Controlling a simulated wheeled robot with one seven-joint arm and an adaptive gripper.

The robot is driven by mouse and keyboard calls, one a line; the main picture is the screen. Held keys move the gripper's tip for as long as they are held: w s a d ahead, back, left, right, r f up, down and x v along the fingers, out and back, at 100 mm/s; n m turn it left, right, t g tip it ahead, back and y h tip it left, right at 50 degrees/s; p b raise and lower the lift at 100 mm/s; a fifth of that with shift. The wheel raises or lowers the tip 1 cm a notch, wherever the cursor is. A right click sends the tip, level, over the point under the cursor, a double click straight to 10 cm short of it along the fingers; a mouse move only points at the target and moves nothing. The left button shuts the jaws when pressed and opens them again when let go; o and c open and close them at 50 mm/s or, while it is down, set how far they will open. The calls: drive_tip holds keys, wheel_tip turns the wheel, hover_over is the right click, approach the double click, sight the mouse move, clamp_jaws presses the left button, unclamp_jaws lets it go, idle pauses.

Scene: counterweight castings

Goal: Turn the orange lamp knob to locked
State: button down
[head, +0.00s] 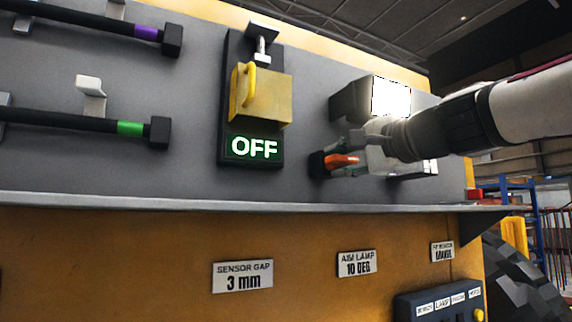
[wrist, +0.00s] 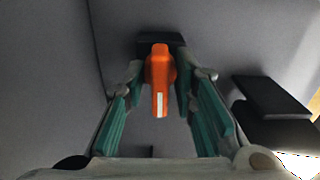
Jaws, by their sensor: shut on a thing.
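The orange lamp knob (head: 341,160) sits on a small dark base on the grey panel, below the lit lamp (head: 391,98) in the head view. In the wrist view the knob (wrist: 160,80) points toward the bottom of the picture, with a white mark at its lower end. My gripper (head: 347,165) reaches in from the right and is shut on the knob. In the wrist view the green-padded fingers of my gripper (wrist: 161,82) stand on either side of it. No locked marking is readable near the knob.
Left of the knob hang a yellow padlock-like block (head: 262,95) and a green-lit OFF sign (head: 254,147). A ledge (head: 250,203) runs below, with an AIM LAMP 10 DEG label (head: 357,263) under it. A dark block (wrist: 270,97) stands right of my fingers.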

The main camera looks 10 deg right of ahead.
drive_tip(key=shift+f, duration=0.1)
idle(0.5)
drive_tip(key=c, duration=1.6)
unclamp_jaws()
drive_tip(key=shift+c, duration=0.2)
drive_tip(key=v, duration=1.2)
